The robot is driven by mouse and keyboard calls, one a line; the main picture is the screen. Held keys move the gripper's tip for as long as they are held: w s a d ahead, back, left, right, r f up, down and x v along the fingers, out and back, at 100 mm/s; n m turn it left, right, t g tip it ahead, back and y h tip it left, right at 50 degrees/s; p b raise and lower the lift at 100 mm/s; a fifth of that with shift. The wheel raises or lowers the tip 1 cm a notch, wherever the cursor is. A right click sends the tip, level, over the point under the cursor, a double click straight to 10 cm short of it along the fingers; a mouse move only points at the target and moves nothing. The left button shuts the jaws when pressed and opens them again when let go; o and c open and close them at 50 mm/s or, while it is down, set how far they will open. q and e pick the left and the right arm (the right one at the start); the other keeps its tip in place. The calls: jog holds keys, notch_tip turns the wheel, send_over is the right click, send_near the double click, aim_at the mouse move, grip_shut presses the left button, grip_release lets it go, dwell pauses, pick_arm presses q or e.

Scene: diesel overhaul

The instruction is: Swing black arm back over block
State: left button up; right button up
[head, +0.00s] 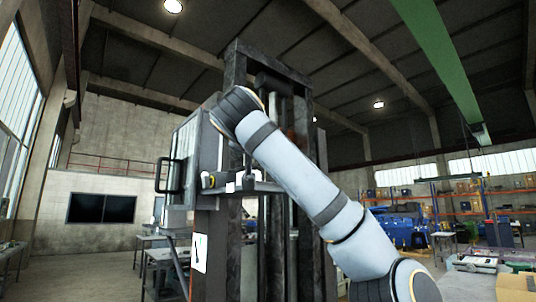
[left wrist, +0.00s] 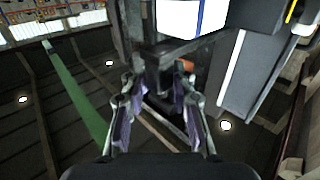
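In the left wrist view my left gripper (left wrist: 157,112) is open, its two purple-padded fingers apart. A dark steel upright (left wrist: 133,35) stands beyond them, and no held object shows between them. In the head view a short dark bar (head: 265,187) with black and white fittings (head: 222,181) sticks out level across the machine's front; I cannot tell whether it is the black arm. My pale jointed arm comes in from the lower right and crosses in front of the machine (head: 232,215). I cannot make out a gripper at its end. The block cannot be told apart.
A grey cabinet (head: 184,150) with a black handle stands left of the uprights. A green overhead beam (head: 440,60) crosses at the upper right. Workbenches (head: 160,256) stand at lower left, and loaded shelves (head: 470,203) at the right.

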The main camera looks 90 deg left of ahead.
pick_arm(q)
jog(key=shift+o, duration=1.4)
jog(key=shift+s+d, duration=0.15)
jog(key=shift+d, duration=0.15)
jog(key=shift+a, duration=0.1)
jog(key=s+d, duration=0.2)
jog(key=d, duration=0.9)
jog(key=shift+d, duration=0.4)
